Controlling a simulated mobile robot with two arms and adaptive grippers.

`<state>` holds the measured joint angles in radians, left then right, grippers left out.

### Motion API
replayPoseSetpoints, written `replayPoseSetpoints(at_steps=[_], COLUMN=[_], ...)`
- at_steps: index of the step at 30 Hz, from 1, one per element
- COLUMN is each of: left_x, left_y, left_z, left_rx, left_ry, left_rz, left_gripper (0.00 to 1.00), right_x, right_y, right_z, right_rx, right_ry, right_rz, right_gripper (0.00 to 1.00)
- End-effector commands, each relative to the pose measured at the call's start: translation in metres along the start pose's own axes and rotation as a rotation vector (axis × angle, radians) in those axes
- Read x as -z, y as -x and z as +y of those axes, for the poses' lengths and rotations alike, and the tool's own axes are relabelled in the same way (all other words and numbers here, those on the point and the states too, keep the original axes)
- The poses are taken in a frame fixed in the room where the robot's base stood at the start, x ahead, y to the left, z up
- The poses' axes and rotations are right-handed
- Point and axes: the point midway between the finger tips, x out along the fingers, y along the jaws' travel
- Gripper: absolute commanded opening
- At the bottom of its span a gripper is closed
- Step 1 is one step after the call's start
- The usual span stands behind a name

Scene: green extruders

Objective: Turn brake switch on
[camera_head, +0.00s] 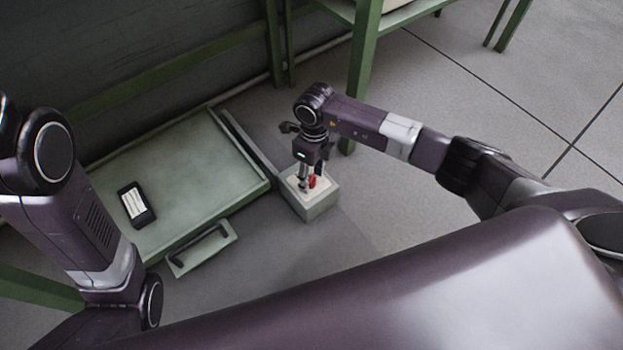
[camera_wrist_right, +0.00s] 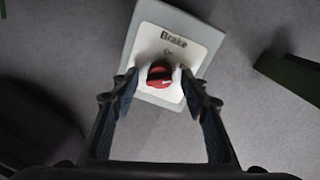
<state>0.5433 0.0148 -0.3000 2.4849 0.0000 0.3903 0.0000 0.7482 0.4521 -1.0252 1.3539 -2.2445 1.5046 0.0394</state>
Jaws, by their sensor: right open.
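The brake switch is a red rotary knob (camera_wrist_right: 160,75) on a white plate marked "Brake", with smaller lettering below that word. The plate sits on top of a pale grey box (camera_head: 314,203), and the red knob also shows in the head view (camera_head: 312,181). My right gripper (camera_head: 305,183) points down over the box. In the wrist view its two fingers (camera_wrist_right: 160,86) are open, one on each side of the knob; I cannot tell whether they touch it. My left arm (camera_head: 75,220) is at the left of the head view, and its gripper is out of view.
A green-framed, pale-topped platform (camera_head: 190,170) stands left of the box, with a small black device (camera_head: 136,204) on it. A drawer front with a dark handle (camera_head: 200,248) is nearby. A green table leg (camera_head: 363,65) stands behind my right arm. Floor at the right is clear.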

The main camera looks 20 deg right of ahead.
Motion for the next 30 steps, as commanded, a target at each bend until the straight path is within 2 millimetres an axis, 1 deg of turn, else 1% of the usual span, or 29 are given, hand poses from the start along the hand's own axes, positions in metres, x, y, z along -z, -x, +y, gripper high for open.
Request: replayPoseSetpoints(at_steps=[3,11,21,22,30], left_x=[0.0024,0.0022,0.002,0.002,0.0019], left_y=[-0.001,-0.0019,-0.0018,-0.0017,-0.0024], left_z=[0.0009,0.0009,0.001,0.001,0.0008], left_rx=[-0.003,-0.003,-0.003,-0.003,-0.003], left_ry=[-0.001,-0.001,-0.001,-0.001,0.0], left_rz=[0.007,0.007,0.006,0.006,0.007], left_gripper=[1.0,1.0,1.0,1.0,1.0], right_x=[-0.0001,-0.0001,-0.0001,-0.0001,-0.0004], right_y=[-0.0043,-0.0038,-0.0036,-0.0036,-0.0027], right_z=[0.0,-0.0001,-0.0004,-0.0005,-0.0014], right_rx=[0.0,0.0,0.001,0.001,0.003], right_ry=[0.0,0.0,0.0,0.0,0.029], right_rz=[0.0,0.0,0.0,0.0,0.001], right_gripper=[0.41,0.4,0.03,0.0,0.0])
